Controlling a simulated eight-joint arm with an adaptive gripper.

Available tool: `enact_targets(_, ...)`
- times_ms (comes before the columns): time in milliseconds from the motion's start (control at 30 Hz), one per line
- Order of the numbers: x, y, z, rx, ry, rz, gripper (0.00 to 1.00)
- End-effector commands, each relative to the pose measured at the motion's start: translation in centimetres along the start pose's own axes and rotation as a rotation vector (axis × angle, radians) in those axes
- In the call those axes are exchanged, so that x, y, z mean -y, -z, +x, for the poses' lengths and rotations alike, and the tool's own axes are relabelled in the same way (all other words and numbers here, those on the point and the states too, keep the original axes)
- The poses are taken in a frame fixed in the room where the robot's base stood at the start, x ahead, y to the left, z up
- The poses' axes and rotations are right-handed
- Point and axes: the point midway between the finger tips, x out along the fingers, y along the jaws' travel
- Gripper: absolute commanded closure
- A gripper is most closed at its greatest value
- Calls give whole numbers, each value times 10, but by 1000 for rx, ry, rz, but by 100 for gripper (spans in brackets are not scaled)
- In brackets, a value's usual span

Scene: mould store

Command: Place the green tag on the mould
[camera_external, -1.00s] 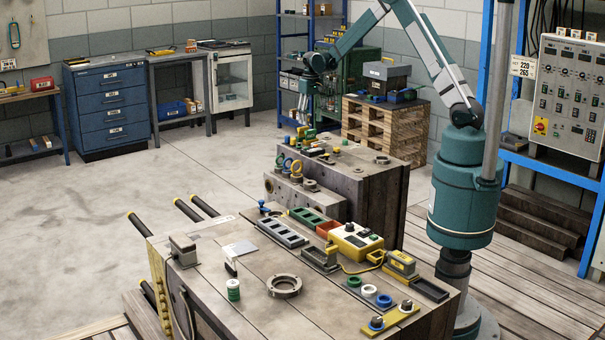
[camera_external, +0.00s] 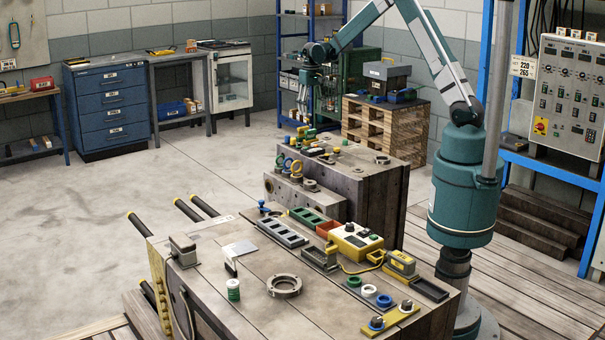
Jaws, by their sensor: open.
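The mould appears to be the large grey-brown steel block, with a near part (camera_external: 200,285) and a farther, taller part (camera_external: 385,180). I cannot tell for certain which small green piece is the green tag. A green ring (camera_external: 354,281) lies beside a white and a blue one on the near block's right side, and a green tray (camera_external: 306,216) lies near its back. My gripper (camera_external: 305,116) is open, hanging small above the far block's back left end. Its fingertips are hard to make out, and I see nothing held in it.
Small parts crowd the far block's top. Black-and-yellow rods (camera_external: 188,210) stick out left. Open floor lies left.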

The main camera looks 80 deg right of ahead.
Motion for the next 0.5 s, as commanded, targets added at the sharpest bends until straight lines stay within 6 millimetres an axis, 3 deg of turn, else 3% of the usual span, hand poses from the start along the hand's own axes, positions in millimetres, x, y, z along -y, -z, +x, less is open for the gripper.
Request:
enact_targets(333, 2, -1, -2, -2, 0, -3, 46)
enact_targets(500, 14, -10, -15, -13, 1, -19, 46)
